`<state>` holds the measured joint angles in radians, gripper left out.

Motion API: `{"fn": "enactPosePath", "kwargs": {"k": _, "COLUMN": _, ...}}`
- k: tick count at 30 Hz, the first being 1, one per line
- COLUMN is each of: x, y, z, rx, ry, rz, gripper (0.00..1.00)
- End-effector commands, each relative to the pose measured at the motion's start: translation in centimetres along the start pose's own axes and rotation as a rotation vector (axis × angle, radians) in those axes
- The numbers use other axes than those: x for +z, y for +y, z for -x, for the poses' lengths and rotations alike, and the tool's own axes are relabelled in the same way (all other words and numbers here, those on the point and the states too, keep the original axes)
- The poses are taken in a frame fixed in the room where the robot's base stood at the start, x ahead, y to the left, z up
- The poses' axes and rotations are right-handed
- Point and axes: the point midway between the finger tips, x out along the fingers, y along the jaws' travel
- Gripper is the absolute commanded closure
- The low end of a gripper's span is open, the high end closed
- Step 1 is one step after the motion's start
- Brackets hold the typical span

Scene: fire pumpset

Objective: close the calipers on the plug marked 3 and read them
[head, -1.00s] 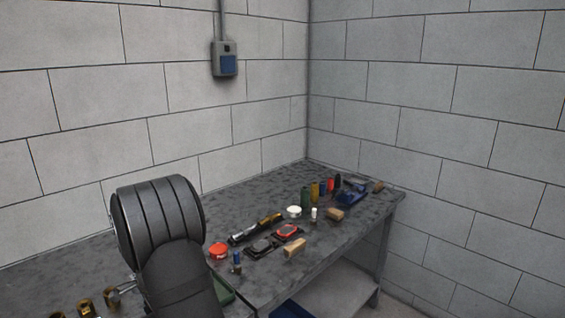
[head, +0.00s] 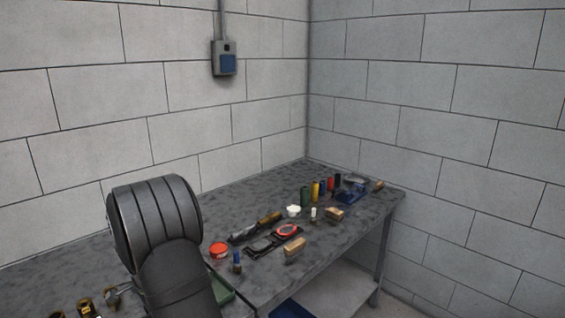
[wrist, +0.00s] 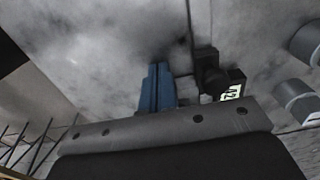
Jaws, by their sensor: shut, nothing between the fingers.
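In the wrist view my gripper (wrist: 156,88) shows as two blue fingers side by side, shut with nothing between them. To their right is a dark tool with a thin bar and a small lit display (wrist: 233,91), which looks like the calipers. Its digits are partly hidden and I cannot read them surely. Two grey cylinders (wrist: 296,98) stand further right, perhaps plugs; no number 3 shows on them. In the head view my arm hides the gripper, and brass fittings (head: 84,308) show at the lower left edge.
The grey bench (head: 340,232) runs to the corner. On its right part are a red round tin (head: 219,250), a black tray with a red-rimmed item (head: 287,232), wooden blocks (head: 294,247), several coloured cylinders (head: 305,196) and a blue item (head: 350,195). Walls close the back and right.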

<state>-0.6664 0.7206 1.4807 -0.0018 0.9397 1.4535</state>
Motion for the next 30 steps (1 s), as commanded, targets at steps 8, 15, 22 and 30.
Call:
{"fn": "enactPosePath", "kwargs": {"k": 8, "x": 0.2, "y": 0.0, "z": 1.2, "rx": -0.002, "ry": -0.001, "rz": 0.001, "gripper": 1.00}}
{"fn": "enactPosePath", "kwargs": {"k": 15, "x": 0.2, "y": 0.0, "z": 3.1, "rx": -0.002, "ry": -0.001, "rz": 0.001, "gripper": 1.00}}
{"fn": "enactPosePath", "kwargs": {"k": 22, "x": 0.2, "y": 0.0, "z": 4.9, "rx": -0.002, "ry": -0.001, "rz": 0.001, "gripper": 1.00}}
{"fn": "enactPosePath", "kwargs": {"k": 30, "x": 0.2, "y": 0.0, "z": 6.8, "rx": 0.000, "ry": -0.001, "rz": 0.001, "gripper": 1.00}}
